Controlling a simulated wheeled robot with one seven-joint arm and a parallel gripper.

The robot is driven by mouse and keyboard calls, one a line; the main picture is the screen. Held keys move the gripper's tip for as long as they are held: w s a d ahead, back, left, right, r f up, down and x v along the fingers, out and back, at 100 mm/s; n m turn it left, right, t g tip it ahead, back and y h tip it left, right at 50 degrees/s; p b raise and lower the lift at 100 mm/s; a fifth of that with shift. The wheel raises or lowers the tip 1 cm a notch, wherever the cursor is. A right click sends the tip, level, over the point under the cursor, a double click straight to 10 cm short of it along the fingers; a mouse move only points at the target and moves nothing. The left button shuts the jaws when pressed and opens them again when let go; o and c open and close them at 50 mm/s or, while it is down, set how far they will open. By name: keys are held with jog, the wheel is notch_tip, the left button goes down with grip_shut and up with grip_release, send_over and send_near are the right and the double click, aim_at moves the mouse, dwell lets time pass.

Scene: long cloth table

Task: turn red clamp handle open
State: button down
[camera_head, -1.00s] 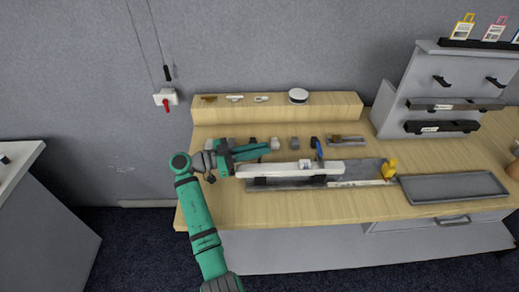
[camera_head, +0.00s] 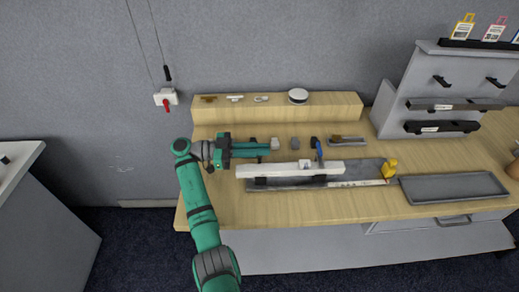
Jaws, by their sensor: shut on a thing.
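My teal gripper (camera_head: 267,150) is at the left part of the wooden table, pointing right, behind the left end of a long white bar (camera_head: 290,169). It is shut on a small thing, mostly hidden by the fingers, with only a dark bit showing. I make out no red clamp handle on the table; it may be hidden or too small to tell. The white bar lies along a grey metal plate (camera_head: 355,175). A blue-handled tool or clamp (camera_head: 319,150) stands upright behind the bar. The only clear red part is a lever (camera_head: 167,105) on the wall switch box.
Small blocks (camera_head: 295,143) stand in a row behind the bar. A yellow object (camera_head: 390,168) stands at the plate's right end, beside a grey tray (camera_head: 455,188). A raised wooden shelf (camera_head: 330,108) runs along the back. A grey rack (camera_head: 400,95) stands back right.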

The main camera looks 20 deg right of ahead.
jog(key=c, duration=1.8)
grip_release()
jog(key=shift+d+f, duration=0.1)
jog(key=shift+f, duration=0.05)
jog(key=shift+c, duration=0.2)
jog(key=shift+w+a, duration=0.15)
jog(key=shift+a, duration=0.35)
jog(key=v, duration=0.9)
jog(key=shift+a, duration=0.35)
jog(key=shift+w, duration=0.1)
